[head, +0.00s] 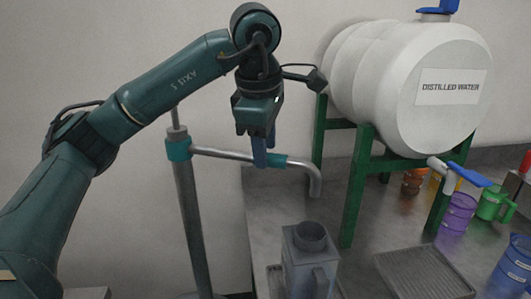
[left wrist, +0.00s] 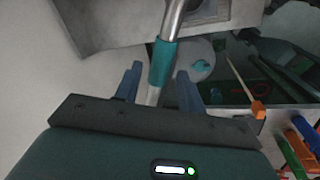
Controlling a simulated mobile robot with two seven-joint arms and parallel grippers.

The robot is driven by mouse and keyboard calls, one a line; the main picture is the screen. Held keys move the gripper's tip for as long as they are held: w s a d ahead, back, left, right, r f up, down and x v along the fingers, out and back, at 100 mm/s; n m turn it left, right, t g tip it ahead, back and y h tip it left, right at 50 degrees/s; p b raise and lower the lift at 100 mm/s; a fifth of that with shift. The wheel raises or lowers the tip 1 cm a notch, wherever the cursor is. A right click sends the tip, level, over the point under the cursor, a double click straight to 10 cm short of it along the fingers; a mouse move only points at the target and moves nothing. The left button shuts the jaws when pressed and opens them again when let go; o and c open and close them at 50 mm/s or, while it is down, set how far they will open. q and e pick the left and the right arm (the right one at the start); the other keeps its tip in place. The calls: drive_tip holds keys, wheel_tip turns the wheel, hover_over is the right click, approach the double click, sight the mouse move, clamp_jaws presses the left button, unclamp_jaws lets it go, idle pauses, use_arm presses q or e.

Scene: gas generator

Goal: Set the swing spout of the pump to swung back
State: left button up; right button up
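The pump's swing spout (head: 235,155) is a grey pipe that runs right from a teal collar (head: 178,149) on an upright post (head: 190,215). Its bent end (head: 315,182) points down, over the grey can in the picture. A teal sleeve (head: 277,160) sits on the spout. My left gripper (head: 263,155) points down at the spout beside this sleeve. In the left wrist view, the open fingers of the left gripper (left wrist: 160,84) stand either side of the pipe, near the teal sleeve (left wrist: 162,64). I cannot tell whether they touch it. My right gripper is not in view.
A grey can (head: 313,270) with a round mouth stands below the spout end. A white water tank (head: 405,85) rests on a green stand (head: 357,190) to the right. A grate (head: 425,272), a purple cup (head: 458,213) and a green mug (head: 493,205) are on the counter.

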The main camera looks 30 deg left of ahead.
use_arm(q)
drive_tip(key=shift+w+f, duration=0.15)
drive_tip(key=shift+f, duration=0.45)
drive_tip(key=shift+c, duration=0.6)
clamp_jaws()
